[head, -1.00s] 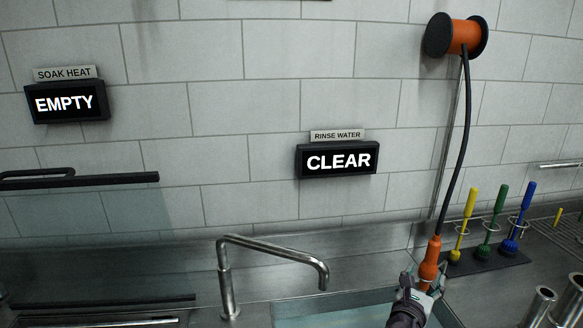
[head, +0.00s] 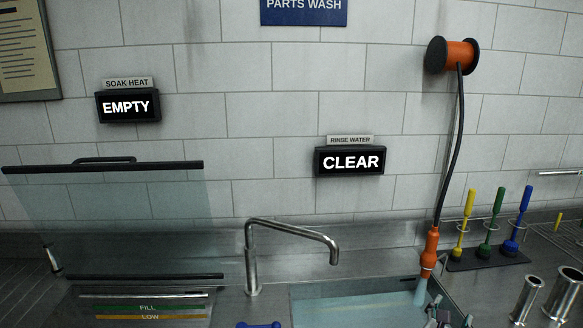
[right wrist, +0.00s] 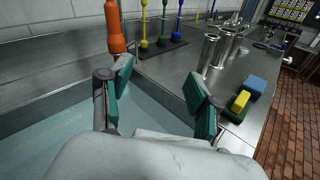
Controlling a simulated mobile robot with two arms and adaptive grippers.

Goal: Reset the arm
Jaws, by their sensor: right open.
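My right gripper (head: 446,318) is at the bottom edge of the head view, mostly cut off, below and apart from the orange spray handle (head: 430,250). In the right wrist view my gripper (right wrist: 158,100) is open with nothing between its green-padded fingers. The orange handle (right wrist: 115,28) shows beyond the left finger there. It hangs upright on a dark hose (head: 456,145) from an orange reel (head: 461,56) on the wall. A pale bluish tip shows under the handle. My left gripper is in neither view.
A water-filled sink (head: 350,305) and faucet (head: 290,232) lie in front. Yellow, green and blue brushes (head: 488,230) stand in a rack at right, near metal cups (head: 526,300). A clear lid (head: 110,220) is raised at left. Signs read EMPTY (head: 129,106) and CLEAR (head: 350,161).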

